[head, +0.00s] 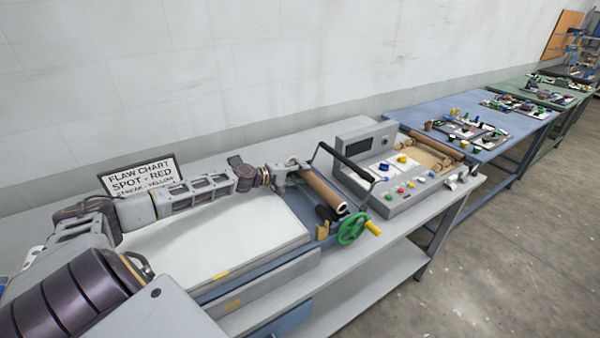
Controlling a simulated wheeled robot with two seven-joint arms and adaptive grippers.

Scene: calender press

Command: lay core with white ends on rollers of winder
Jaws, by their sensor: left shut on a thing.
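The core is a brown cardboard tube (322,188) with a pale ring at its near end, sloping down to the right. My left gripper (288,173) is at its far end and shut on it; the fingers are small and partly hidden. The core is over the machine's blue bed, near dark parts beside a green handwheel (351,228). I cannot tell whether it touches anything below. I cannot make out with certainty which rollers belong to the winder. My right gripper is not in view.
A grey control box (408,196) with coloured buttons and a black bar handle stand right of the core. Beyond it is a tan tray (428,152) with brown cylinders. A white sheet (205,240) lies on the left. A flaw chart sign (142,177) stands behind. Blue table (470,105) farther right.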

